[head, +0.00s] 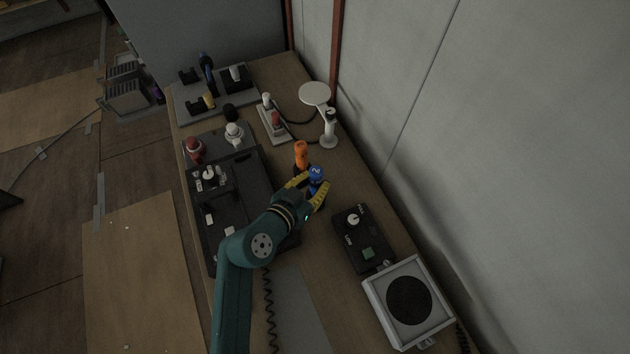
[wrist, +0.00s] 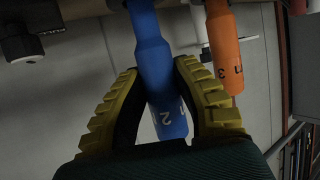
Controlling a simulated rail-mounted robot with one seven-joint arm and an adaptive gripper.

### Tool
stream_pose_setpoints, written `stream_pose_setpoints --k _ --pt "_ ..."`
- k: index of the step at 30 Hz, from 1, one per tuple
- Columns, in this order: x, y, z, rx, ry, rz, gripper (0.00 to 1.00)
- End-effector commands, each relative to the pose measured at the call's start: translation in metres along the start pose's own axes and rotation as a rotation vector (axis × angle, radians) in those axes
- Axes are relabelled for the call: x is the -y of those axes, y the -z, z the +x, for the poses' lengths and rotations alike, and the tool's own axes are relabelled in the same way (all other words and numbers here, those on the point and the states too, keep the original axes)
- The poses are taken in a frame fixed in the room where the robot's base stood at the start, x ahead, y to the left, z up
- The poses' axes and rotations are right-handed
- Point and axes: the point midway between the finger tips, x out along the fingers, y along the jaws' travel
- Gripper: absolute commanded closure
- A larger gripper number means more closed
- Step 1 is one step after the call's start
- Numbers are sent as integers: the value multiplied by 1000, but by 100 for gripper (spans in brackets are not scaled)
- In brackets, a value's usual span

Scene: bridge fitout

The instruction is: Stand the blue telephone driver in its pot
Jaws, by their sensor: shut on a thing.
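The blue telephone driver (head: 316,173), marked with a 2, is between the yellow fingers of my gripper (head: 308,191). In the wrist view the blue driver (wrist: 158,70) runs between both ribbed fingers, and my gripper (wrist: 160,105) is shut on it. An orange driver (head: 301,153), marked with a 3, stands just beside it; it also shows in the wrist view (wrist: 223,50). The lower end of the blue driver is hidden in the head view, and I cannot make out its pot or whether the driver touches anything below.
A black control box (head: 361,240) and a grey speaker (head: 407,300) lie to the right along the wall. A dark console (head: 241,190) is on the left. A white lamp-like stand (head: 328,130) and a block with levers (head: 273,124) are behind. Bare bench shows right of my gripper.

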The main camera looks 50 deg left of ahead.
Motion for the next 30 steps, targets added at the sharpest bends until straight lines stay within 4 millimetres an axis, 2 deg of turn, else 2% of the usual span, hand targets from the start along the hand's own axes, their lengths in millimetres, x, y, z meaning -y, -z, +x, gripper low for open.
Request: stream_pose_setpoints --k 9,10,13,14,30 --pt "0 -2 1 -2 0 0 100" --pt "0 -2 1 -2 0 0 66" --pt "0 -2 1 -1 0 0 47" --pt "0 -2 1 -1 0 0 45" --pt "0 -4 1 1 0 0 45"
